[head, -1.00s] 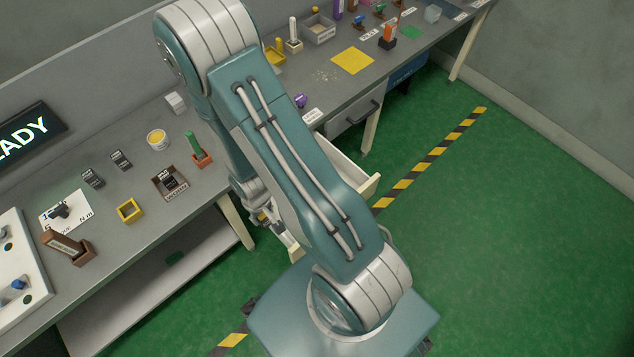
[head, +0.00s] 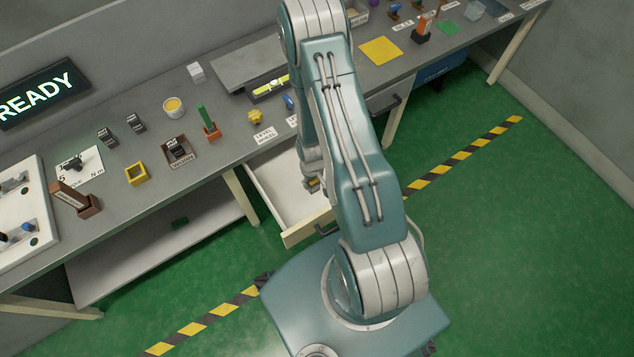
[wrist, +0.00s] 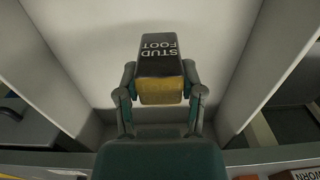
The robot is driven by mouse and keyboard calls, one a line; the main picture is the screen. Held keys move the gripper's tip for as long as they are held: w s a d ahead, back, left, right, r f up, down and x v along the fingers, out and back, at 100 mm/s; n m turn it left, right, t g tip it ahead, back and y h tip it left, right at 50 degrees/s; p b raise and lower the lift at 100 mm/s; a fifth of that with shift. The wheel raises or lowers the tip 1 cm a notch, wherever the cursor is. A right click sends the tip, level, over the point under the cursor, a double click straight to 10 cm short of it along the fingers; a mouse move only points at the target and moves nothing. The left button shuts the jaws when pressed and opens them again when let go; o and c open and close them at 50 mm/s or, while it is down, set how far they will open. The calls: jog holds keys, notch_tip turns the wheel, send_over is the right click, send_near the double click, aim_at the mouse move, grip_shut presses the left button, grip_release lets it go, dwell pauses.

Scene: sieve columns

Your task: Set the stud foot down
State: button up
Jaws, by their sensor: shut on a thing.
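The stud foot (wrist: 160,68) is a dark block with a white "STUD FOOT" label and a yellow lower part. In the wrist view it sits between the two fingers of my gripper (wrist: 160,88), which is shut on it. The open drawer (wrist: 92,28) spreads pale behind the block, with a wall on each side. In the head view the drawer (head: 266,197) is pulled out below the bench, and my gripper (head: 312,186) is over its right part, half hidden by my arm. I cannot tell whether the block touches the drawer floor.
The bench (head: 232,152) holds a green stud in an orange base (head: 209,125), a worn-parts tray (head: 181,158), a yellow square frame (head: 137,174) and a yellow level wheel (head: 255,117). A yellow mat (head: 381,51) lies farther right.

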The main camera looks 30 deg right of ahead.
aim_at(315, 185)
jog(key=shift+w+d+f, duration=0.2)
jog(key=shift+d+f, duration=0.3)
jog(key=shift+f, duration=0.2)
jog(key=shift+w+a+f, duration=0.2)
jog(key=shift+w+f, duration=0.05)
jog(key=shift+f, duration=0.25)
notch_tip(315, 185, down, 3)
jog(key=shift+w+d+f, duration=0.1)
jog(key=shift+f, duration=0.05)
jog(key=shift+d+f, duration=0.25)
jog(key=shift+d, duration=0.25)
jog(key=o, duration=0.8)
jog(key=shift+a, duration=0.15)
jog(key=o, duration=0.4)
jog(key=shift+a, duration=0.3)
jog(key=shift+d, duration=0.2)
